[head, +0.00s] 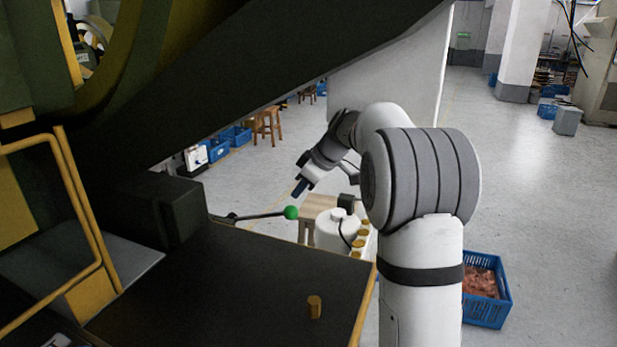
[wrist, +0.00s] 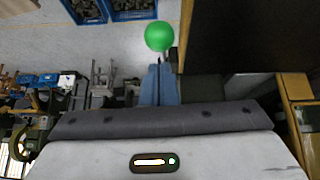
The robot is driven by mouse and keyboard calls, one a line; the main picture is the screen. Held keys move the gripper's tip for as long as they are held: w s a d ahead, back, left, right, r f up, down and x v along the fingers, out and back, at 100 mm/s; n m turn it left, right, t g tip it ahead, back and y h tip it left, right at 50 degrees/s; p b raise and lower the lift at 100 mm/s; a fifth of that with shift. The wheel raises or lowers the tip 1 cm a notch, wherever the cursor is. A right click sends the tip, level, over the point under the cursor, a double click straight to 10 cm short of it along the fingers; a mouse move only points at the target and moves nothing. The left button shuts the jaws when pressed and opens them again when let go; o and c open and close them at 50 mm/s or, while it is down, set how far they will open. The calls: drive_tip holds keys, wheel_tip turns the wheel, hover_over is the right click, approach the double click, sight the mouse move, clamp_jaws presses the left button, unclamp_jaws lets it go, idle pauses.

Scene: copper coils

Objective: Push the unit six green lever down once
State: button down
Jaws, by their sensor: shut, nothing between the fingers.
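The green lever shows in the head view as a green ball knob (head: 291,212) on a thin dark rod (head: 255,216). The rod sticks out to the right from the dark machine body, close to level. My gripper (head: 298,189) is shut and empty, its blue fingers pointing down and a little left, just above the knob in the picture. In the wrist view the green knob (wrist: 159,37) lies just beyond the tips of my closed blue fingers (wrist: 159,80). A small gap seems to lie between them, but I cannot tell for sure whether they touch.
The dark machine top (head: 230,285) fills the lower left, with a small brass piece (head: 314,307) on it. A slanted dark beam (head: 270,75) hangs above. A blue crate of copper (head: 483,289) stands at right. Open floor (head: 540,190) lies to the right.

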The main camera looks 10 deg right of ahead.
sight(294, 208)
drive_tip(key=shift+x, duration=1.6)
